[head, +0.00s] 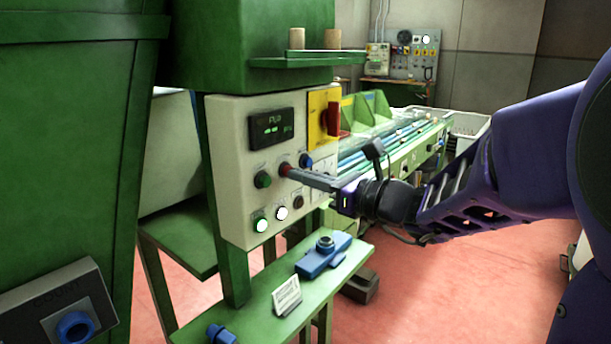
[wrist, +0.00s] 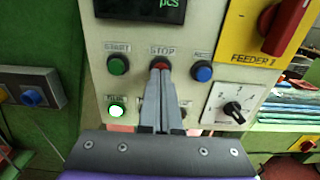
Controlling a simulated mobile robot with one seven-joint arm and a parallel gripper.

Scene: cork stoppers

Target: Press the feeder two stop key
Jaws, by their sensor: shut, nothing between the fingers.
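The cream control panel (head: 230,143) has a yellow plate marked "FEEDER II" (wrist: 252,57) in the wrist view. The red stop key (wrist: 161,62) sits under a "STOP" label, between a green start key (wrist: 118,66) and a blue key (wrist: 203,71). The stop key (head: 285,168) also shows in the head view. My gripper (wrist: 160,70) is shut and empty, its fingertips at the stop key and hiding its lower part. In the head view my gripper (head: 293,174) reaches in from the right. I cannot tell whether the tips touch or push the key in.
A dial knob (wrist: 234,112) and a lit white lamp (wrist: 117,112) sit below the keys. A red switch handle (head: 332,117) projects at the panel's upper right. A green shelf (head: 255,318) with a blue device (head: 323,256) stands below. Another key box (head: 62,305) is at lower left.

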